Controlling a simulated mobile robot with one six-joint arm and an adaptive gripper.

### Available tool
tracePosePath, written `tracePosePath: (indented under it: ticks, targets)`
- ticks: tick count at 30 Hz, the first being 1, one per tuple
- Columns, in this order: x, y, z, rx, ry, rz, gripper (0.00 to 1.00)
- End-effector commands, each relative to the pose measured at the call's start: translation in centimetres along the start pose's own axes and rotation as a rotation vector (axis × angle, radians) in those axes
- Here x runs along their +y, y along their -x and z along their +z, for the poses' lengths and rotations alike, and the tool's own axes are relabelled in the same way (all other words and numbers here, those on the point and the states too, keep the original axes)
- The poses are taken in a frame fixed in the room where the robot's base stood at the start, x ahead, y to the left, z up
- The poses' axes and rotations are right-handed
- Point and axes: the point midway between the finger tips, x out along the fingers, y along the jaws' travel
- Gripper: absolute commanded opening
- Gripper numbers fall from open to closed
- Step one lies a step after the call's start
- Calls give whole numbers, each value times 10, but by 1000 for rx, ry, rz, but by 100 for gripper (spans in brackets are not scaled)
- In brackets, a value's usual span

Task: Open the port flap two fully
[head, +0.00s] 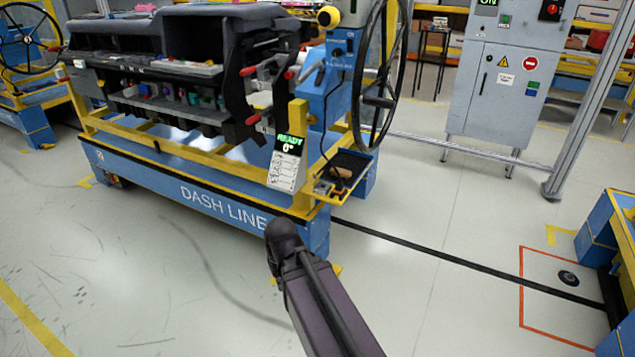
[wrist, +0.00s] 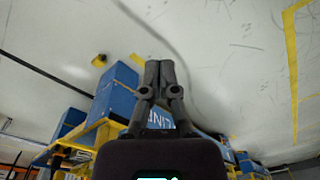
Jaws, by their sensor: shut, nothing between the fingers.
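The dashboard module (head: 190,45) sits on a yellow and blue fixture marked DASH LINE. Several small coloured parts show along its open lower front. I cannot tell port flap two apart there at this size. My gripper (wrist: 159,66) is shut and empty in the wrist view, its fingertips together over bare floor, with the blue frame beyond it. The gripper is apart from the dashboard. In the head view a dark link of my arm rises from the bottom edge, and I cannot make out the fingers.
A sign reading READY 0° (head: 287,160) hangs on the fixture's yellow post. A large handwheel (head: 378,100) stands at the fixture's right end, above a small tray (head: 345,175). A grey cabinet (head: 495,85) stands behind. The floor (head: 120,270) in front is clear.

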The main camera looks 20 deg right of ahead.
Motion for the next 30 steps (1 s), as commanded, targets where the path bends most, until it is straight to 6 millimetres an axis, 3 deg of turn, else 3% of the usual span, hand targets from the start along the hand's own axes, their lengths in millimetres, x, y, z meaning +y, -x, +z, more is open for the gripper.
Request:
tracePosePath:
  ticks: [3,8,17,23,30]
  targets:
    - [7,-12,-17,50,-21,-65,0]
    - [2,-27,-53,168,-67,-210,0]
    - [16,-33,-143,489,-255,-547,0]
    - [53,-22,-199,716,-439,-748,0]
    - [130,-7,-249,977,-719,-950,0]
